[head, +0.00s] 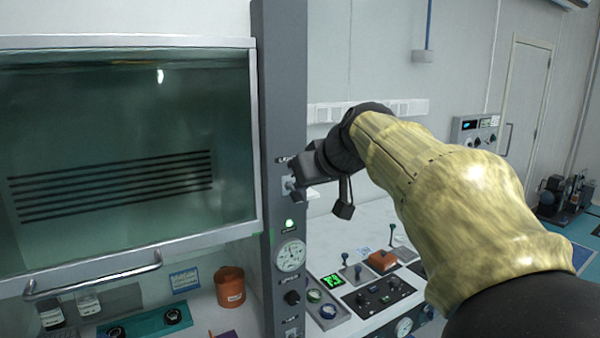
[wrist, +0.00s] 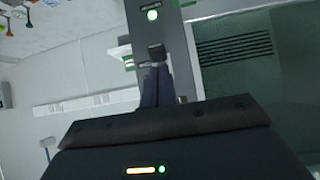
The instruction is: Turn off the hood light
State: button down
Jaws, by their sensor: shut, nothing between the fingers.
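The fume hood (head: 130,130) fills the left of the head view, its interior seen through the glass sash. A small bright spot shows in the upper glass; whether it is a lamp or a reflection I cannot tell. A grey control post (head: 280,90) stands at the hood's right edge. A pale switch plate (head: 286,183) is on the post, partly hidden by my gripper (head: 294,190). My gripper is shut and empty, its tips at the switch; contact is unclear. In the wrist view, the shut fingers (wrist: 156,62) point at the post (wrist: 205,45). The switch's position is hidden.
Below on the post are a lit green indicator (head: 289,223), a round gauge (head: 290,255) and a dark knob (head: 292,297). The sash handle (head: 95,277) sticks out at left. An orange-brown pot (head: 229,287) and the right bench (head: 350,225) with control boxes lie below.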

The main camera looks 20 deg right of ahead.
jog(key=shift+w+a+r+p, duration=0.2)
jog(key=shift+w+r+p, duration=0.15)
jog(key=shift+w, duration=0.3)
jog(key=v, duration=1.7)
jog(key=shift+r+b, duration=0.15)
jog(key=shift+b, duration=0.3)
jog(key=shift+d, duration=0.1)
